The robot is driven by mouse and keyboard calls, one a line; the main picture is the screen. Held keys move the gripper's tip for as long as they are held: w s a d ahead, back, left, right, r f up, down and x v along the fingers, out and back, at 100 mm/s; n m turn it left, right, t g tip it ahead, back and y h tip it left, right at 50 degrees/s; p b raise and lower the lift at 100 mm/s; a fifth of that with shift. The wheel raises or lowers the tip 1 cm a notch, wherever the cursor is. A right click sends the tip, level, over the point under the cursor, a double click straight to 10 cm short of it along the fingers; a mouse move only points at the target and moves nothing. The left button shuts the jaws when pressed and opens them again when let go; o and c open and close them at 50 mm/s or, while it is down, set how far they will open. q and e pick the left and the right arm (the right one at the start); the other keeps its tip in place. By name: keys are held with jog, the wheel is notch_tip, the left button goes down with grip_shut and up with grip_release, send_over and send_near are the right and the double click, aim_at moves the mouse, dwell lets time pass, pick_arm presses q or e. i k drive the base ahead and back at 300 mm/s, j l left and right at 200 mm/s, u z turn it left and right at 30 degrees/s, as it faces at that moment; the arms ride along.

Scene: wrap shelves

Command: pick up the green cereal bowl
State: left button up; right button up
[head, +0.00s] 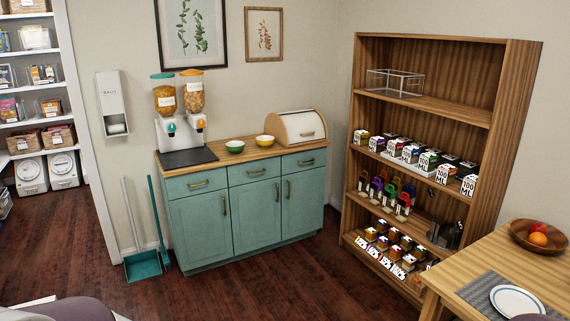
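The green cereal bowl (235,147) sits upright on the wooden top of the teal cabinet (232,153). It is between the cereal dispenser and a yellow bowl (265,141), apart from both. Neither of my grippers shows in the head view.
A cereal dispenser (179,130) stands left of the bowls, a bread box (296,128) right. A dustpan (143,266) and brush lean left of the cabinet. A wooden shelf (424,115) and a table (460,272) are at right. The floor (290,285) before the cabinet is clear.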

aim_at(235, 148)
jog(key=i, duration=3.1)
jog(key=i+l+u, duration=0.1)
jog(key=i+u, duration=0.2)
jog(key=i, duration=0.25)
jog(key=i+l+u, duration=0.25)
jog(key=i, duration=0.25)
jog(key=i+l+u, duration=0.3)
jog(key=i, duration=0.2)
jog(key=i+l+u, duration=0.25)
jog(key=i+l, duration=0.15)
jog(key=i, duration=0.1)
